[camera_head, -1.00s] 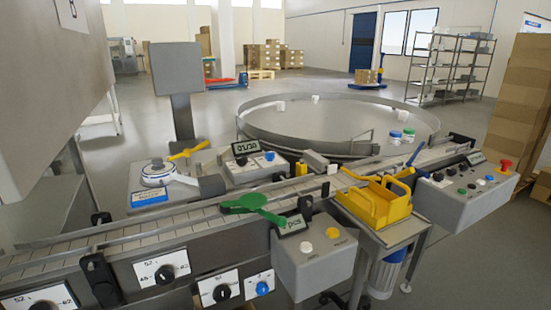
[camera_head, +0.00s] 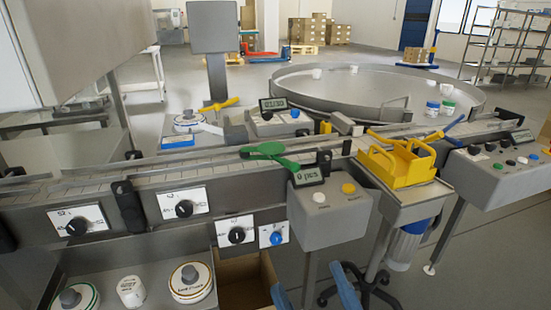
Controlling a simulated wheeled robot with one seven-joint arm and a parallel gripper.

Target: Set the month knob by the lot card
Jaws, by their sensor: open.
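Black dial knobs on white number plates sit along the front of the line: a left knob (camera_head: 76,225), a middle knob (camera_head: 184,208) and a lower right knob (camera_head: 236,235). A blue knob (camera_head: 275,238) is beside the last one. The plate markings are too small to tell which knob is the month knob. No lot card can be made out for certain. Two blue fingers of my gripper (camera_head: 312,290) show at the bottom edge, apart and with nothing between them, below and right of the blue knob. The rest of the gripper is out of frame.
A grey button box (camera_head: 328,218) with a small display juts out right of the knobs. A yellow caddy (camera_head: 402,166) stands on a side stand. Below the knobs, a shelf holds round lidded pieces (camera_head: 190,282); an open carton (camera_head: 245,280) is beside it.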

